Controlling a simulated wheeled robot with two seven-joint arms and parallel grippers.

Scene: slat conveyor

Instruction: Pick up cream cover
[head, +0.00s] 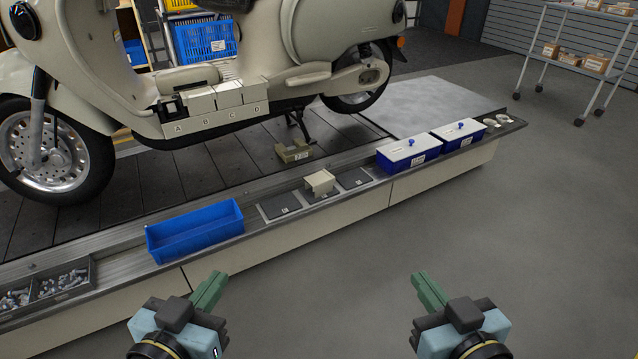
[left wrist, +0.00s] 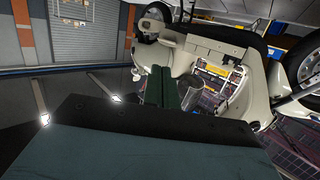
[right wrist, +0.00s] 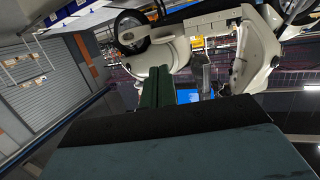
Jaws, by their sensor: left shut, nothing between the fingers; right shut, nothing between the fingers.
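A small cream cover (head: 320,182) rests on the middle one of three dark pads on the ledge beside the conveyor. My left gripper (head: 213,287) is shut and empty, in front of the ledge and below the blue bin in the head view. My right gripper (head: 427,289) is shut and empty, to the right of the cover and nearer to me. Both are well apart from the cover. The shut green fingers also show in the left wrist view (left wrist: 167,88) and the right wrist view (right wrist: 155,90). I cannot make out the cover in either wrist view.
A cream scooter (head: 300,45) stands on the slat conveyor, with a box row labelled A to D (head: 215,118). An open blue bin (head: 195,232), metal parts trays (head: 60,286) and two lidded blue boxes (head: 409,153) line the ledge. A tan block (head: 293,151) lies behind the pads.

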